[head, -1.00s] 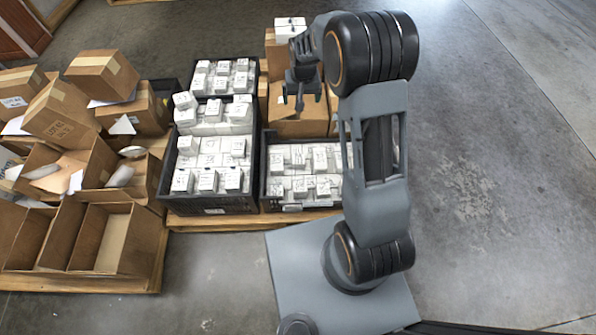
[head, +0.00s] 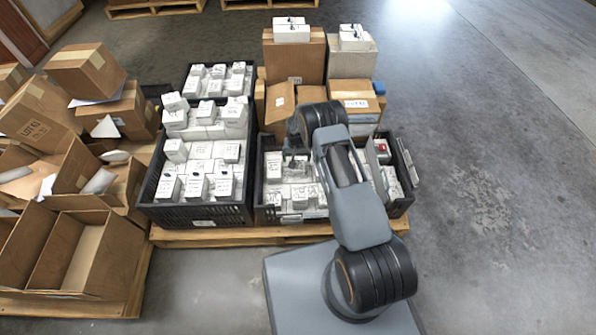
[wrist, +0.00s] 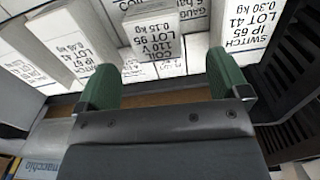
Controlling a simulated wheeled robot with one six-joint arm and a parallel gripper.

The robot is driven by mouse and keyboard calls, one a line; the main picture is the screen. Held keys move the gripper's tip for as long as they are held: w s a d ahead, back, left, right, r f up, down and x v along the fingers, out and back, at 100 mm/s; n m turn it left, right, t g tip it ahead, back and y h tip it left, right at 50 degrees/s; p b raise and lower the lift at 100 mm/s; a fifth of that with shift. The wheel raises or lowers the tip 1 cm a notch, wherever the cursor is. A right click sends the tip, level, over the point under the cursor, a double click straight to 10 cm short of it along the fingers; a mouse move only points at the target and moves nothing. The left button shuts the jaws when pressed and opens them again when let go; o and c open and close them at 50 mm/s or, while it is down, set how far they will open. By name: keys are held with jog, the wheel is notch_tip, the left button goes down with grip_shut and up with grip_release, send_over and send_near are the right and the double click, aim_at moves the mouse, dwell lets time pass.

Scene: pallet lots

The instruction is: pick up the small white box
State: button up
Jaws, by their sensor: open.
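Many small white boxes with black print fill the dark crates, so I cannot tell which one the task names. In the wrist view a white box marked COIL 110 V (wrist: 153,38) lies ahead of and between the two green fingertips of my gripper (wrist: 160,68). White boxes marked SWITCH lie to its left (wrist: 75,48) and right (wrist: 262,48). My gripper is open, with nothing between its fingers. In the head view my gripper (head: 296,163) is over the right front crate (head: 290,218), partly hidden by my arm, which also covers some boxes.
A taller stack of white boxes fills the left crate (head: 190,216). Cardboard boxes (head: 295,57) with white boxes on top stand behind. Open cartons (head: 95,245) crowd the left pallet. The floor at right (head: 490,180) is clear. The crate's dark wall (wrist: 295,70) is close at right.

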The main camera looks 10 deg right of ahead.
aim_at(298, 165)
jog(key=shift+s+d+f+b, duration=0.15)
jog(key=shift+f+b, duration=0.65)
jog(key=shift+f, duration=1)
jog(key=shift+w+d+f+b, duration=0.1)
jog(key=shift+f+b, duration=0.65)
jog(key=shift+f, duration=1.05)
jog(key=shift+r, duration=0.1)
jog(key=c, duration=1)
jog(key=shift+c, duration=0.3)
jog(key=shift+r, duration=0.1)
